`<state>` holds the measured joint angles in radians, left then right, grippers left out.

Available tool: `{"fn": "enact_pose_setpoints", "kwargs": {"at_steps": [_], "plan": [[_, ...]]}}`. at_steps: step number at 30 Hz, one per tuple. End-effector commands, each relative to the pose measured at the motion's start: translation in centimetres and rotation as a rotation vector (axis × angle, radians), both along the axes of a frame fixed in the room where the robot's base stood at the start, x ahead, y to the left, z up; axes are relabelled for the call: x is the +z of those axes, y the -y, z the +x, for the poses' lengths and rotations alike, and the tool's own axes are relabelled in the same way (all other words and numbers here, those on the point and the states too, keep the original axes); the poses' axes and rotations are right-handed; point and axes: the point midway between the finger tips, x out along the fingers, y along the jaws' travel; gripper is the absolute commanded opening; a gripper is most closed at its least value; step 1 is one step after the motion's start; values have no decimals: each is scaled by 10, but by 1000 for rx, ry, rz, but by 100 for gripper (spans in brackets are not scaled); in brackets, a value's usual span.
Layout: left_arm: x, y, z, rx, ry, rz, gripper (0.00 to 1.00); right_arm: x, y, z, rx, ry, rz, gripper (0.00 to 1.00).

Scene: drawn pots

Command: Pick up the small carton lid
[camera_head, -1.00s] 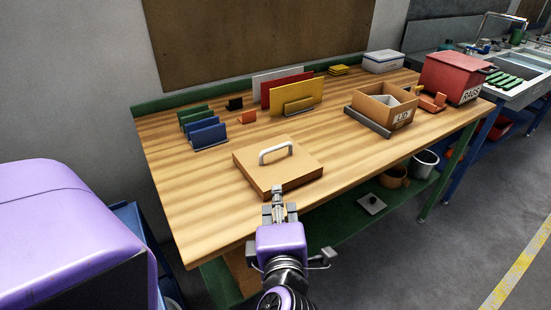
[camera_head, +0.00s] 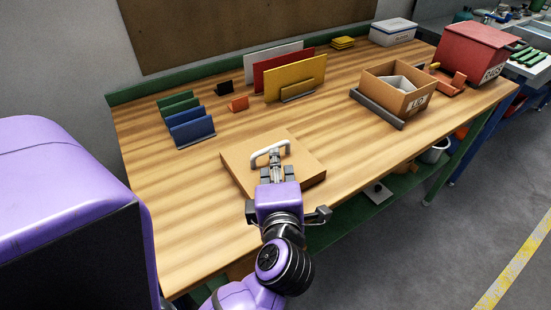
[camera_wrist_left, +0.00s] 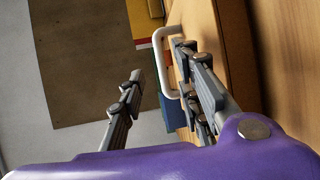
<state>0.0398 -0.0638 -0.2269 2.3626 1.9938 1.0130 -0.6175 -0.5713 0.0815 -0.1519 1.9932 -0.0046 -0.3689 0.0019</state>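The carton lid (camera_head: 306,172) is a flat brown square with a white bar handle (camera_head: 258,157), lying on the wooden table near its front edge. My left gripper (camera_head: 275,166) is over the lid, its fingertips at the handle and partly hiding it. In the left wrist view the gripper (camera_wrist_left: 157,63) has its fingers spread apart. There the white handle (camera_wrist_left: 160,58) shows close to the right-hand finger, with the lid (camera_wrist_left: 212,35) behind. I cannot tell whether finger and handle touch. My right gripper is not in view.
An open carton (camera_head: 412,103) with a grey bar (camera_head: 377,110) in front stands to the right. Blue and green racks (camera_head: 190,127) and upright red, white and yellow panels (camera_head: 296,79) stand behind. A red box (camera_head: 478,52) is at the far right. Table left of the lid is clear.

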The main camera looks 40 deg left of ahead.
Motion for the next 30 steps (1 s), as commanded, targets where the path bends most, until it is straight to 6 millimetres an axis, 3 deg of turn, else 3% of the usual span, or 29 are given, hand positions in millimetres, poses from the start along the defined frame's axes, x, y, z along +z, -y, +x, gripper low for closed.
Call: {"fn": "enact_pose_setpoints", "kwargs": {"at_steps": [12, 21, 29, 30], "plan": [[-7, -30, 46, 1, 4, 2, 31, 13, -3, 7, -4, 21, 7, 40], [-10, -34, 51, 0, 1, 0, 31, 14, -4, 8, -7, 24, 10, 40], [-10, -34, 50, 0, 1, 0, 0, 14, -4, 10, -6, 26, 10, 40], [-10, -34, 50, 0, 2, -1, 0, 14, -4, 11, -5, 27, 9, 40]]}}
